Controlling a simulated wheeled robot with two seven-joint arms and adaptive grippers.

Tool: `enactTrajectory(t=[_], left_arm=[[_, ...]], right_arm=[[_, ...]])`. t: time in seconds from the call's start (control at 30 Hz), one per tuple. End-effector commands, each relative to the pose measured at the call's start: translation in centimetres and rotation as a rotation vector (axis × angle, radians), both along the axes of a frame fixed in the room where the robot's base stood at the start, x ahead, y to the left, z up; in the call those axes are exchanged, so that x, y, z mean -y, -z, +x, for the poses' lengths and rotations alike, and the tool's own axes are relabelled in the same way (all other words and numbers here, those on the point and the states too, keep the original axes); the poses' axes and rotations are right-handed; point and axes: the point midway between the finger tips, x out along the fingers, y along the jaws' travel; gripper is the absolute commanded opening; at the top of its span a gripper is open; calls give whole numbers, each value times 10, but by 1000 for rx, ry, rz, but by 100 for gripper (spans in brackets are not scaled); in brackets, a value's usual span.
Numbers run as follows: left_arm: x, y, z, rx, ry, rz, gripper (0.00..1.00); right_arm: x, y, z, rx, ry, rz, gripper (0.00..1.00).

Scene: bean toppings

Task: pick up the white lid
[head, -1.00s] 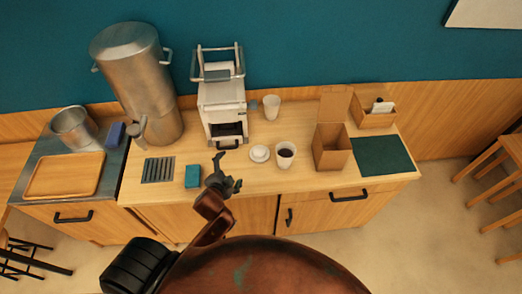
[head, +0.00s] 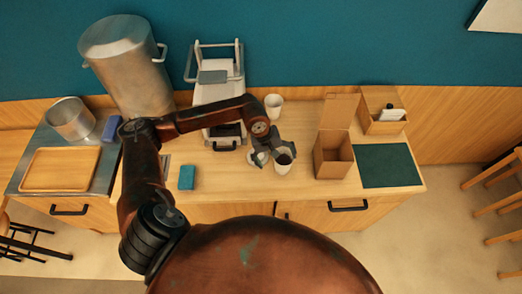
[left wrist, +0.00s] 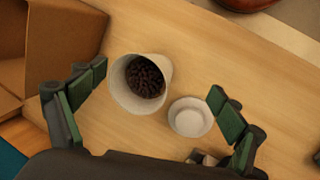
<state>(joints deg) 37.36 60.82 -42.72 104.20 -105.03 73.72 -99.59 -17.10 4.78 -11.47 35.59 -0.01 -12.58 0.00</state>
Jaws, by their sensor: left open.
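The white lid (left wrist: 190,117) lies flat on the wooden counter in the left wrist view, beside a white cup (left wrist: 127,96) with dark beans in it. My left gripper (left wrist: 155,100) is open and empty above them; the lid is near one finger and the cup nearer the other. In the head view my left gripper (head: 273,154) hangs over the cup (head: 283,168) and covers most of the lid. My right gripper is not in view.
An open cardboard box (head: 332,158) stands right of the cup, with a dark green mat (head: 388,166) beyond. Another white cup (head: 273,107) stands behind. A white machine (head: 213,95) and a large metal urn (head: 128,75) are at the back left. A teal block (head: 187,178) lies near the front edge.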

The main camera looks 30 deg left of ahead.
Motion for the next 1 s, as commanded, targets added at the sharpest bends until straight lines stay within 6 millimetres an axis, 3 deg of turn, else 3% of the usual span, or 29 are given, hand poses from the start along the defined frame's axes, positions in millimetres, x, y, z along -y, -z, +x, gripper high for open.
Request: enactTrajectory(t=[0.03, 0.1, 0.23, 0.6, 0.87, 1.0], left_arm=[[-34, -2, 8, 10, 33, 116, 90], [-70, -4, 13, 9, 65, 236, 90], [-103, -7, 17, -1, 95, 351, 90], [-111, 46, 23, -6, 100, 366, 90], [-112, 65, 25, -5, 99, 365, 90], [-108, 85, 28, -6, 97, 363, 90]], right_arm=[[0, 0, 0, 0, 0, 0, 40], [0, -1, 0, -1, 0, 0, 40], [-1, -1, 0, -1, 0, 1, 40], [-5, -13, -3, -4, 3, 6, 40], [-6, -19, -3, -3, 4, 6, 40], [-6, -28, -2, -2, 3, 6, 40]])
